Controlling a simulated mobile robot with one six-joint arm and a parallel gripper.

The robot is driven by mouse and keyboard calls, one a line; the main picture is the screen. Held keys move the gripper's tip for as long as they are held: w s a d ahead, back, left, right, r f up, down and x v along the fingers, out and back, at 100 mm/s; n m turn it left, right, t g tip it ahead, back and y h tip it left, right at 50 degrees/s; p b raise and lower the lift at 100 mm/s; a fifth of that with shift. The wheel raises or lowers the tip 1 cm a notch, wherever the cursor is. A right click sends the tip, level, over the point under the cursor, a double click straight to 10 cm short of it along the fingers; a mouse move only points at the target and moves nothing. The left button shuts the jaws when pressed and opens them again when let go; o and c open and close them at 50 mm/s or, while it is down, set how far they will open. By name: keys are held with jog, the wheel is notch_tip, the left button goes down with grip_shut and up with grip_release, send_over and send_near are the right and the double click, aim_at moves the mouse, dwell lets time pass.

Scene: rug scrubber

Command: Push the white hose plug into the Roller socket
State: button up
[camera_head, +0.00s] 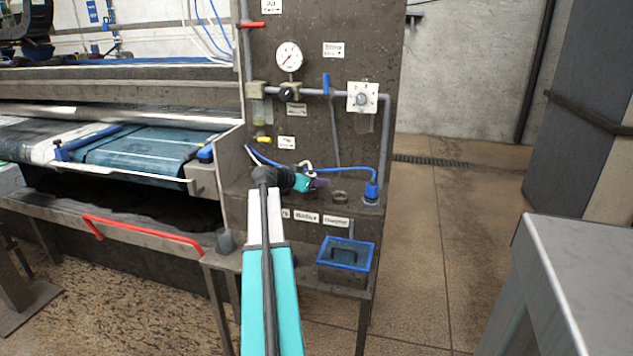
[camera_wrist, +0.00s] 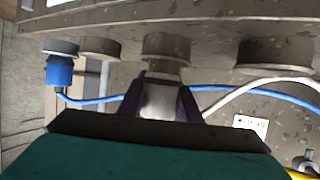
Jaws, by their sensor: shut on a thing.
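My gripper (camera_head: 312,183) is at the socket shelf, its jaws shut on the white hose plug (camera_wrist: 158,100). In the wrist view the plug's grey tip points at a round grey socket (camera_wrist: 166,45) and overlaps its near edge; I cannot tell whether it touches or has entered. The white hose (camera_wrist: 245,92) curves away to the right. In the head view a middle label (camera_head: 307,217) on the shelf front seems to read Roller, but is small.
A blue plug (camera_head: 371,191) with a blue hose (camera_head: 345,169) sits at the shelf's right end. Bare sockets stand on either side of the one at the plug in the wrist view (camera_wrist: 100,46). A blue-rimmed bin (camera_head: 345,254) is below.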

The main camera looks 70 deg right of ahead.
jog(key=shift+f, duration=0.35)
dwell(0.5)
jog(key=o, duration=1.3)
jog(key=shift+c, duration=0.2)
jog(key=v, duration=1.3)
jog(key=shift+a+r, duration=0.2)
jog(key=shift+a, duration=0.15)
